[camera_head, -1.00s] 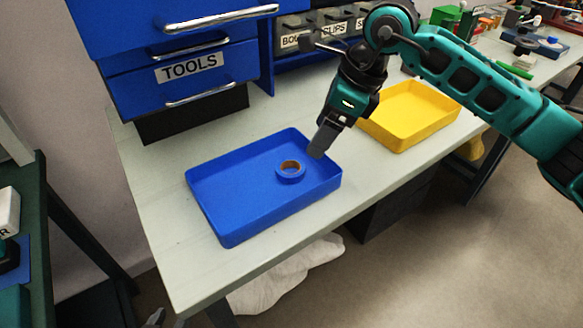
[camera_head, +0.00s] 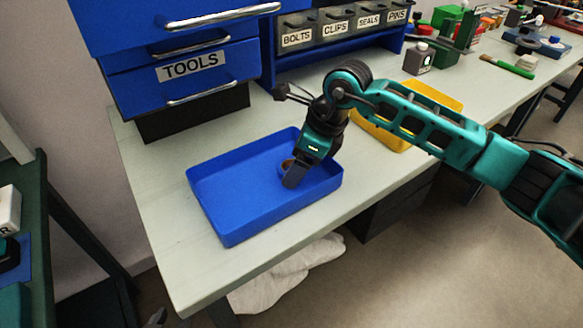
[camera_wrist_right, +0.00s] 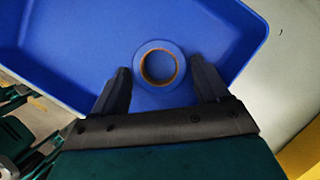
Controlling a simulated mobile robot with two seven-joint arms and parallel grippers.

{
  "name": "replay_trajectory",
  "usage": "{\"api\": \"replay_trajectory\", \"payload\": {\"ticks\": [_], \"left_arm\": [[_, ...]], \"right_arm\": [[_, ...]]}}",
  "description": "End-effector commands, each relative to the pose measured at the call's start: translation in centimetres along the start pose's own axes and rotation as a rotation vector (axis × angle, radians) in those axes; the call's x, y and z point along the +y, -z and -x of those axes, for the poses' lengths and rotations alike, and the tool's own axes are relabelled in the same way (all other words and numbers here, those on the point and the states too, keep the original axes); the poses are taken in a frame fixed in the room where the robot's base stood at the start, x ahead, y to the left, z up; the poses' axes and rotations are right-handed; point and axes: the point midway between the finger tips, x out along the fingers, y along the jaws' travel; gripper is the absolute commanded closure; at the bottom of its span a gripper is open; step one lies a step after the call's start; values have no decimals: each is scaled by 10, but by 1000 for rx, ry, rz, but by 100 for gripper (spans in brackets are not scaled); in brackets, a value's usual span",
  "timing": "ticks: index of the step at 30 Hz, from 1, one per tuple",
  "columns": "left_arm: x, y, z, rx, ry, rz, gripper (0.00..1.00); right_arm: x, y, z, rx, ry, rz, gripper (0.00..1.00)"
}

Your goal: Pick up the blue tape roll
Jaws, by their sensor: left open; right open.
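The blue tape roll (camera_wrist_right: 160,89), a ring with a brown core, lies flat in the blue tray (camera_head: 225,212). In the head view it is mostly hidden behind my right gripper (camera_head: 293,180), whose arm comes in from the right. In the right wrist view my right gripper (camera_wrist_right: 160,77) is open and empty. Its fingers are left and right of the roll, whose centre shows slightly beyond the fingertips. I cannot tell the height gap. A small grey tip at the bottom left edge of the head view seems to be my left gripper (camera_head: 156,318), mostly cut off.
A yellow tray (camera_head: 436,96) stands to the right, partly behind my arm. The blue drawer unit (camera_head: 185,75) and labelled bins (camera_head: 345,24) stand at the back. The light worktop (camera_head: 165,250) is clear around the blue tray, whose raised walls surround the roll.

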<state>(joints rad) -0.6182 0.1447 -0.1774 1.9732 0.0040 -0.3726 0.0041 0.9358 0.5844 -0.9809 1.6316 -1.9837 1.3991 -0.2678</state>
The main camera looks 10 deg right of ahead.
Motion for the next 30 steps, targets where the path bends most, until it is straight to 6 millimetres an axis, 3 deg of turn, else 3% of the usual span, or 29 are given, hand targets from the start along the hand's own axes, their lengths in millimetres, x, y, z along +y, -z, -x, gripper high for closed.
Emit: {"api": "replay_trajectory", "payload": {"ticks": [15, 24, 30], "left_arm": [[0, 1, 0, 2, 1, 0, 57], [0, 1, -1, 2, 1, 0, 57], [0, 1, -1, 1, 1, 0, 57]], "right_arm": [[0, 0, 1, -1, 0, 0, 68], [0, 0, 4, -1, 2, 0, 68], [2, -6, 23, -2, 3, 1, 68]]}}
